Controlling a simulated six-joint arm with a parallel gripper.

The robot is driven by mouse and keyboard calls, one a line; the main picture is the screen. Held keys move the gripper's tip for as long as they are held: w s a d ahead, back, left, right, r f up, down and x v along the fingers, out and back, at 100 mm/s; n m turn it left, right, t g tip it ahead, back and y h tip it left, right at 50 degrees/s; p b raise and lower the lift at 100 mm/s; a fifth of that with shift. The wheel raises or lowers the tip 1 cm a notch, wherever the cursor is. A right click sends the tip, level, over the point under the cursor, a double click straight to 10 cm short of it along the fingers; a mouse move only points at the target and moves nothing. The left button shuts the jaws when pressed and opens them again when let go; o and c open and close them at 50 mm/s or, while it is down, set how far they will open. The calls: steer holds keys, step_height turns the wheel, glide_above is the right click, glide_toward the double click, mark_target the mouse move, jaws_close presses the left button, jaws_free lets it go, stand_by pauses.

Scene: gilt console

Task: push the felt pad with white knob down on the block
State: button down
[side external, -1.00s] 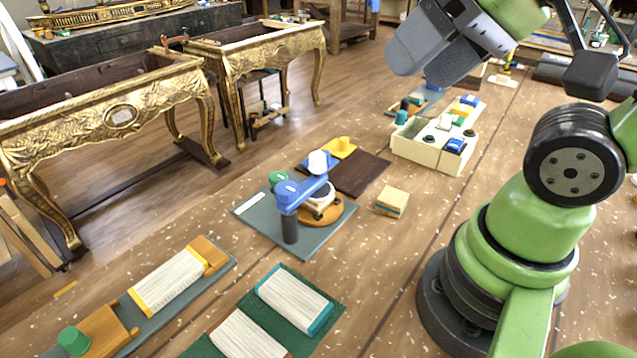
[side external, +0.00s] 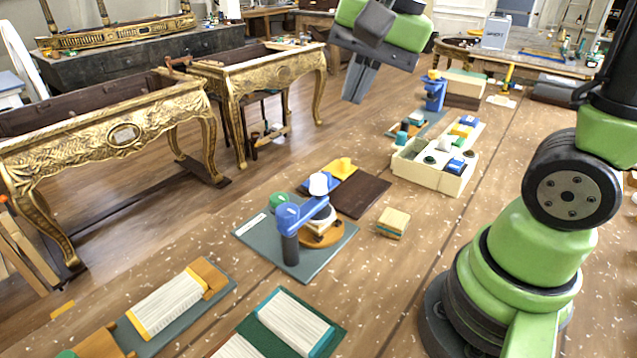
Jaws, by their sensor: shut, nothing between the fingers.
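My gripper (side external: 354,96) is shut and empty, high above the floor beyond the work, pointing down. It is well apart from everything on the table. A white knob (side external: 319,184) stands at the top of a blue arm (side external: 296,219) on a grey-teal board (side external: 262,238). Under the arm, a pale block (side external: 322,220) sits on an orange round base (side external: 329,236). The arm partly hides the block, and I cannot see a felt pad clearly or whether it touches the block. A second white knob (side external: 446,144) shows in the cream box (side external: 405,168).
A small layered yellow block (side external: 393,222) lies right of the board. A green knob (side external: 280,199) stands at left. Gilt consoles (side external: 120,125) stand at left.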

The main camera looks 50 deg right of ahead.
mark_target(321, 176)
steer(key=w+d+f+m+g, duration=0.3)
steer(key=w+f+m, duration=0.3)
steer(key=f, duration=0.2)
steer(key=shift+w+f+m, duration=0.3)
steer(key=shift+w, duration=0.1)
steer(key=shift+a+f, duration=0.1)
steer(key=shift+a+f, duration=0.2)
steer(key=shift+f, duration=1.5)
steer(key=shift+a+f, duration=0.15)
steer(key=shift+f, duration=1.5)
steer(key=shift+d, duration=0.1)
steer(key=d, duration=0.1)
steer(key=d+r, duration=0.1)
steer(key=shift+d, duration=0.4)
steer(key=shift+r, duration=0.1)
step_height(321, 176, up, 10)
steer(key=d, duration=0.1)
